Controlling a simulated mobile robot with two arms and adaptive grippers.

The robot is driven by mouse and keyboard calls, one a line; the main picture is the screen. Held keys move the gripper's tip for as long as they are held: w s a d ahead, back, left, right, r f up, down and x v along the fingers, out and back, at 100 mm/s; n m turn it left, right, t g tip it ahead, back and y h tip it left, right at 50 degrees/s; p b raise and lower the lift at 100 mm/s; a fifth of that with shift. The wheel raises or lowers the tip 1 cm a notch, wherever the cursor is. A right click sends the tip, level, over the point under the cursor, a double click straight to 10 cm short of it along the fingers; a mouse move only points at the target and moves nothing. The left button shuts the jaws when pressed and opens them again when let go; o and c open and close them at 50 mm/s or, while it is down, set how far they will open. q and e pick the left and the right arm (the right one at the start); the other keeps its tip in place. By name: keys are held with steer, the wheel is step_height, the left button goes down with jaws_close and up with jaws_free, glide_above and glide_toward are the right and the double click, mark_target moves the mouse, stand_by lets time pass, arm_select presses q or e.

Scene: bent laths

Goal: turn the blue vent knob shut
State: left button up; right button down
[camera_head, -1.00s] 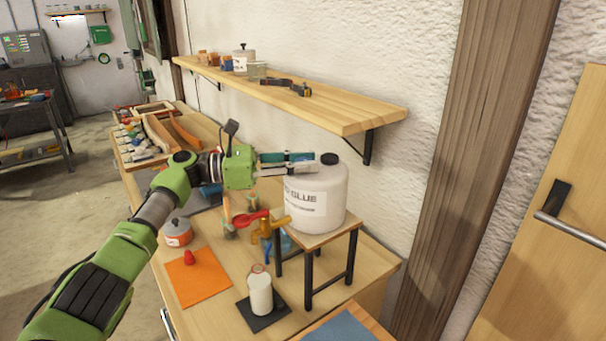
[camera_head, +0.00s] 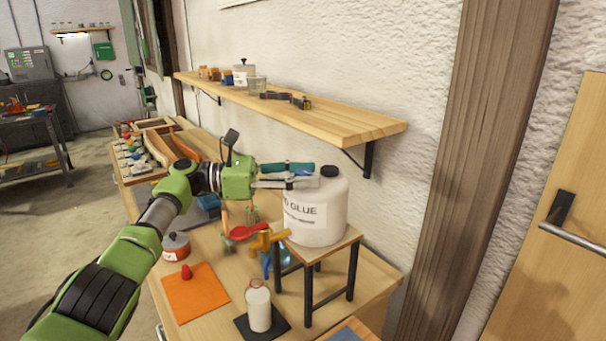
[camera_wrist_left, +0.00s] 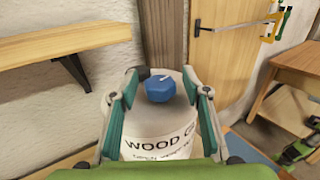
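The blue vent knob (camera_wrist_left: 158,88) sits on top of a white wood glue jug (camera_wrist_left: 160,128), with a small pale pointer on it. The jug also shows in the head view (camera_head: 318,215), standing on a small stand with black legs (camera_head: 309,295); only a bit of blue shows there between the fingers. My left gripper (camera_wrist_left: 162,78) is open, with one finger on each side of the knob and a gap to both. In the head view the left gripper (camera_head: 312,175) reaches in from the left at the jug's top. My right gripper is not in view.
A wooden shelf (camera_head: 330,117) runs along the wall above the jug. A black cap (camera_head: 329,172) sits on the jug close to the fingertips. A white bottle (camera_head: 258,307), an orange mat (camera_head: 196,292) and a yellow fitting (camera_head: 262,240) are on the bench below.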

arm_select(q)
steer(key=s+a, duration=0.1)
steer(key=a, duration=1.1)
steer(key=shift+c, duration=0.2)
